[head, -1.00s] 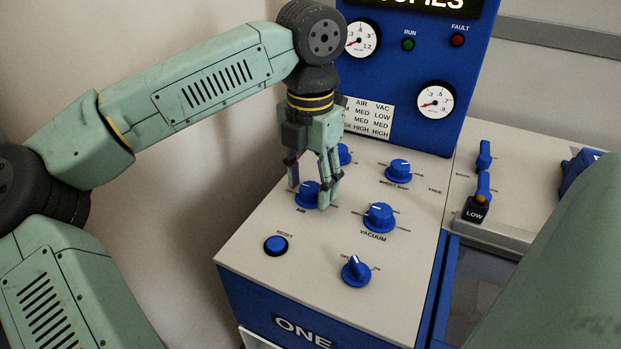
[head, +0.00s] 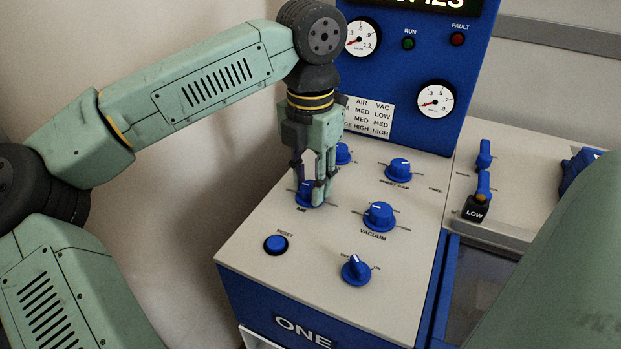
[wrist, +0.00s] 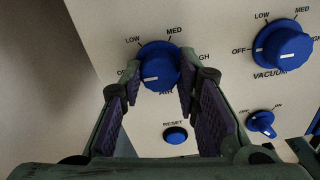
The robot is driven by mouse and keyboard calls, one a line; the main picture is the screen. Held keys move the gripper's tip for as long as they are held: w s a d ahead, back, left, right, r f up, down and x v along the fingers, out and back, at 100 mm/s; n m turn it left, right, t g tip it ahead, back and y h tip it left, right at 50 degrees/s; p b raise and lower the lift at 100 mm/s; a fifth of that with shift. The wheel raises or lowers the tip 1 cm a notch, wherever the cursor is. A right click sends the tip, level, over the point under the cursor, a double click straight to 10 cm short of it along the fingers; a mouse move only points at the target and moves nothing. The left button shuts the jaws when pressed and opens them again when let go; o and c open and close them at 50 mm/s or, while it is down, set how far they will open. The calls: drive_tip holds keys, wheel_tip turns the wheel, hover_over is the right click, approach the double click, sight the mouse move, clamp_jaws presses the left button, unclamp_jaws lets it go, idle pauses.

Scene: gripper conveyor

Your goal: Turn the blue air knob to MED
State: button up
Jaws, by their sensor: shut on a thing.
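The blue air knob (head: 305,197) is at the left of the sloping panel, partly hidden by my fingers in the head view. In the wrist view the air knob (wrist: 160,68) shows its white mark pointing left, towards OFF. LOW, MED and HIGH are printed around it, with MED at its upper right; OFF and HIGH are partly covered. My gripper (head: 311,192) reaches down over the knob. In the wrist view my gripper (wrist: 160,62) has one finger on each side of the knob, shut on it.
The vacuum knob (head: 379,216) is to the right, the sheet gap knob (head: 398,170) behind it. The reset button (head: 276,244) and an on/off knob (head: 356,269) are in front. Another blue knob (head: 343,154) is just behind my gripper. An upright blue gauge panel (head: 405,75) rises at the back.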

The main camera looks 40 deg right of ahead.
drive_tip(key=shift+m, duration=0.3)
drive_tip(key=m, duration=0.5)
drive_tip(key=shift+m, duration=0.3)
drive_tip(key=m, duration=1.1)
drive_tip(key=shift+s+m, duration=0.1)
drive_tip(key=shift+m, duration=0.3)
drive_tip(key=m, duration=0.5)
drive_tip(key=shift+m, duration=0.3)
drive_tip(key=o, duration=1.2)
